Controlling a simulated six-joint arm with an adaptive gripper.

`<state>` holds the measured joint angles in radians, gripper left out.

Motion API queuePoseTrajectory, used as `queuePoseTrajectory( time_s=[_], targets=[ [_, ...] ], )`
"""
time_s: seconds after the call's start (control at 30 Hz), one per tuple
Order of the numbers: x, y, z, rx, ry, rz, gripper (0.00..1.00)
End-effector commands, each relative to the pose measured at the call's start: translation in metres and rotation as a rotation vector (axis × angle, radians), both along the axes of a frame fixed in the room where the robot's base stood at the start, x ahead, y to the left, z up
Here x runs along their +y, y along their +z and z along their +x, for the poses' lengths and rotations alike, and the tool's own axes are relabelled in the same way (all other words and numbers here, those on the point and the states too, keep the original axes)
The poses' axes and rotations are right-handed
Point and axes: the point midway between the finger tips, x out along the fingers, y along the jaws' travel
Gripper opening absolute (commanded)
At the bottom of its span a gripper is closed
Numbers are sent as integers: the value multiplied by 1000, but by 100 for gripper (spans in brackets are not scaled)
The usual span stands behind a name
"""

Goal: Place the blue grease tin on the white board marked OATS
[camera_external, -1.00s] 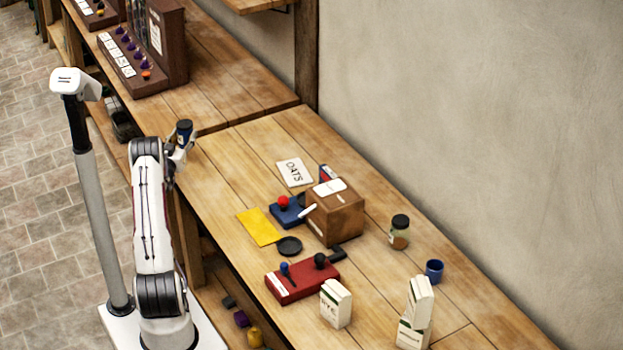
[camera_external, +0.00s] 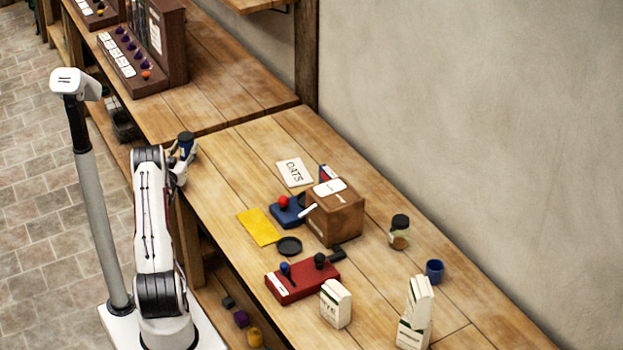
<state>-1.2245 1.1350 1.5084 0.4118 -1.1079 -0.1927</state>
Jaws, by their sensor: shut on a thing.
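My gripper (camera_external: 183,157) is at the left edge of the workbench. It is shut on a small blue tin with a dark lid, the blue grease tin (camera_external: 187,148), held upright above the bench edge. Part of the tin is hidden by the gripper. The white board marked OATS (camera_external: 294,173) lies flat on the bench, to the right of my gripper and well apart from it. Nothing rests on the board.
A wooden box (camera_external: 335,217) and a blue block with a red knob (camera_external: 287,212) stand near the board. Bench left of the board is clear.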

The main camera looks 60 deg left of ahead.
Motion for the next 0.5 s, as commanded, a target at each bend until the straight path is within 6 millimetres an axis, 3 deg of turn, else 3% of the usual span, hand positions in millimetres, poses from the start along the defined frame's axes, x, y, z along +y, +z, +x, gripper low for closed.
queuePoseTrajectory(
  time_s=[0.5],
  targets=[
    [0, -5, 0, -1, 0, 2, 10]
  ],
)
